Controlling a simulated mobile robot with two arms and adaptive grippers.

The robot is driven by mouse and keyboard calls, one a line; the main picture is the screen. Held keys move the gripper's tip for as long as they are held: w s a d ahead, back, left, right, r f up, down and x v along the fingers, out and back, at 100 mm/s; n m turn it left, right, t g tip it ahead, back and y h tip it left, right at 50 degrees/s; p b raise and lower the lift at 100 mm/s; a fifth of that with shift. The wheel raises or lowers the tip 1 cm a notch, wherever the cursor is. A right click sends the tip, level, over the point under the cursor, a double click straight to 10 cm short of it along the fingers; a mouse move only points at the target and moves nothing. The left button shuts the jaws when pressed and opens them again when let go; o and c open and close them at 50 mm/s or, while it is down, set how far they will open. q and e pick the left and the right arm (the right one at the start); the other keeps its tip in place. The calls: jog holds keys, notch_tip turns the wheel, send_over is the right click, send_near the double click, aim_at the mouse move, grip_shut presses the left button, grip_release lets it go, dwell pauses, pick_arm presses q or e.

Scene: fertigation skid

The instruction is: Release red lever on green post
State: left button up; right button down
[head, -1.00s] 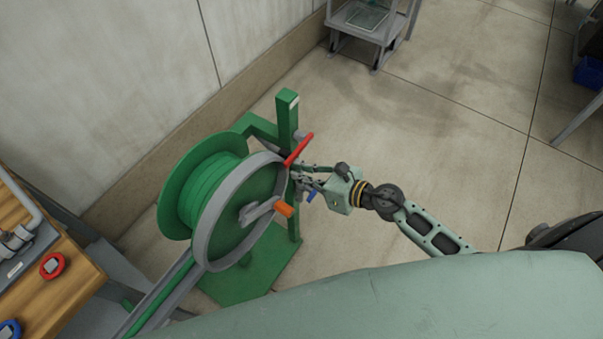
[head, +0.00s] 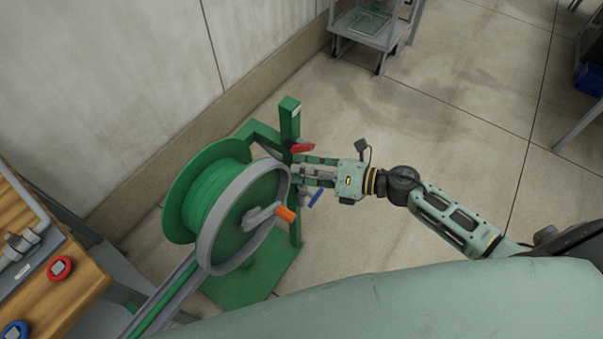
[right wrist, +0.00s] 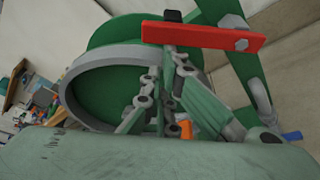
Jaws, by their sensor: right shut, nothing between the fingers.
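The green post (head: 289,120) stands upright behind the hose reel. The red lever (head: 301,148) is on its upper part and looks short and nearly level in the head view. In the right wrist view the lever (right wrist: 200,36) is a flat red bar lying across the picture, with a bolt at its right end. My right gripper (head: 295,168) is just below the lever, beside the post, with its fingers closed and empty. In the right wrist view its fingertips (right wrist: 172,58) end close to the bar; I cannot tell whether they touch. My left gripper is not in view.
A green reel (head: 215,200) with a grey rim and an orange crank handle (head: 286,214) stands left of the post. A blue lever (head: 316,197) is below my right gripper. A wooden bench (head: 65,300) is at lower left.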

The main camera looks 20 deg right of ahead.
aim_at(296, 151)
jog(key=r+m, duration=0.1)
jog(key=w+d+r+m+y+b, duration=0.1)
jog(key=m, duration=0.1)
jog(key=d+r+m+y+b, duration=0.1)
jog(key=m, duration=0.1)
jog(key=shift+w+r, duration=0.35)
jog(key=shift+r, duration=0.05)
jog(key=shift+w+d+r+m+t+y+b, duration=0.15)
jog(key=shift+w+d+r+m+y+b, duration=0.2)
jog(key=shift+m, duration=0.35)
jog(key=shift+w+d+r+m+t+y+b, duration=0.15)
jog(key=shift+d+r+m, duration=0.2)
jog(key=shift+m, duration=0.35)
